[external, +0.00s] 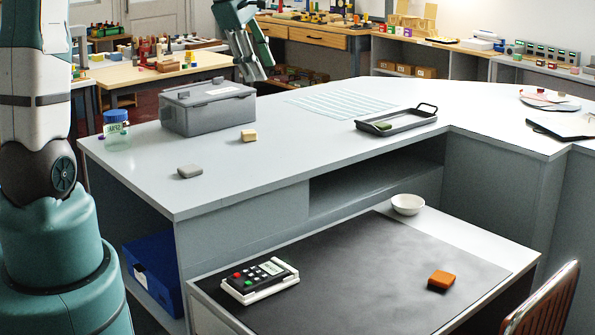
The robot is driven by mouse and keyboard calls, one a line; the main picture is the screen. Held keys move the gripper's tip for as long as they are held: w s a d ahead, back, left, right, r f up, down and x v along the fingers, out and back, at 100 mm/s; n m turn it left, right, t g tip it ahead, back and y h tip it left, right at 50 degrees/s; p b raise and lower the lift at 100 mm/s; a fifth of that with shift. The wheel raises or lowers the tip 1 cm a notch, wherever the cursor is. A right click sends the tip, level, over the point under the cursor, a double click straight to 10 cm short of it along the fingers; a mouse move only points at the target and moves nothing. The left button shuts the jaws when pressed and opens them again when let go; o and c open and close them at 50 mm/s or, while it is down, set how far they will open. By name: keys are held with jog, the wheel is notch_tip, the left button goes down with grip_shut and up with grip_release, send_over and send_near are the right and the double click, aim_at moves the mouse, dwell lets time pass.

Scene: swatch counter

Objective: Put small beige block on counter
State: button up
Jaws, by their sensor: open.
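A small beige block (249,135) lies on the grey counter (300,142), just in front of the lidded grey box. My gripper (256,72) is open and points down, above and behind the grey box, apart from the block. Nothing is seen between its fingers. A grey block (190,171) lies nearer the counter's front left edge.
The grey box (207,107) stands behind the beige block. A jar with a blue lid (116,130) is at the left edge. A tray (397,121) holding a green item is at the right. The lower desk has an orange block (441,280), a bowl (407,204) and a keypad device (260,280).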

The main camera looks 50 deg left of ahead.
jog(key=s+d+r+m, duration=0.3)
jog(key=s+d+m, duration=0.25)
jog(key=d, duration=0.35)
jog(key=s+d+r+m, duration=0.3)
jog(key=s+d+m, duration=0.25)
jog(key=d, duration=0.35)
jog(key=s+d+f+m+t, duration=0.2)
jog(key=s+d+f+m, duration=0.1)
jog(key=s+d+m, duration=0.8)
jog(key=s+d, duration=0.1)
jog(key=s, duration=0.4)
jog(key=shift+s+t+y, duration=0.3)
jog(key=shift+s+y, duration=0.1)
